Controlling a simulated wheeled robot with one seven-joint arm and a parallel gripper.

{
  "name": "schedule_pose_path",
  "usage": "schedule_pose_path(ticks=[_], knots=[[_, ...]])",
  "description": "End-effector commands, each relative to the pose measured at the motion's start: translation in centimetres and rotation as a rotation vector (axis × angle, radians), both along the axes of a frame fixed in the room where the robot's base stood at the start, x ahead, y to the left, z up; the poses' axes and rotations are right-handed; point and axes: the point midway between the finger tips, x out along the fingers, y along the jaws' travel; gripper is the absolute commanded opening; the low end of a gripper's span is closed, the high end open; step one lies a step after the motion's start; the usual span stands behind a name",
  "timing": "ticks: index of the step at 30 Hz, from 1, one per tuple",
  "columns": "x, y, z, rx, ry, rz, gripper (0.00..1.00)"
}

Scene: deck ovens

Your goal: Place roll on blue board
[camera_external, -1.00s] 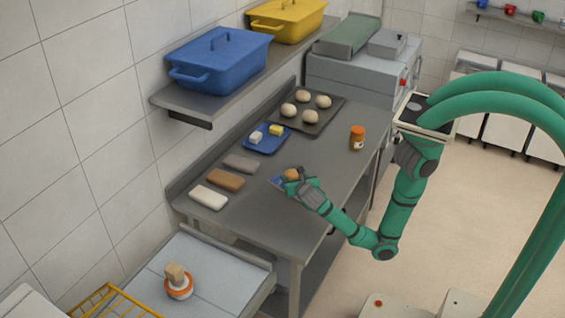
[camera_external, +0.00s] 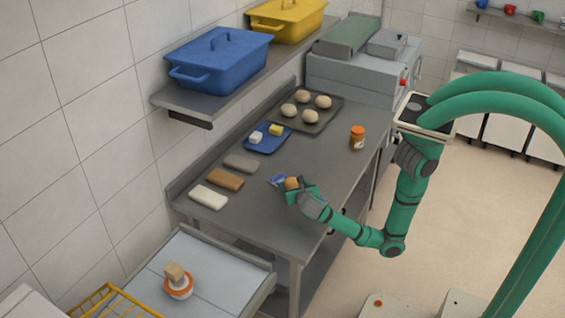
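A small brown roll (camera_external: 292,184) is at the fingertips of my gripper (camera_external: 297,190), over the front part of the steel table. The small flat blue board (camera_external: 277,180) shows just left of the roll, and its right part is hidden behind the roll and the gripper. I cannot tell whether the roll rests on the board's edge, lies beside it or is held just above. The fingers are too small and partly hidden to show whether they are shut on the roll.
A blue tray (camera_external: 252,149) with a white and a yellow block lies further back, near a dark tray (camera_external: 327,126) of pale dough balls. Three flat bars, including a brown one (camera_external: 225,179), lie at left. An orange jar (camera_external: 357,137) stands near the right edge.

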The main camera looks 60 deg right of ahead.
Motion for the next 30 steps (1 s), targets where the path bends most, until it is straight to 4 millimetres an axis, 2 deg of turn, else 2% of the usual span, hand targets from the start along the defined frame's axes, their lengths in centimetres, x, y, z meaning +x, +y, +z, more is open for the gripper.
schedule_pose_path(ticks=[8,21,30], knots=[[-0.6,0.7,0.6,0.0,-0.002,0.001,0.69],[-5.9,6.1,3.7,0.002,-0.002,0.002,0.69],[-7.7,7.9,4.7,0.0,0.001,0.001,0.69]])
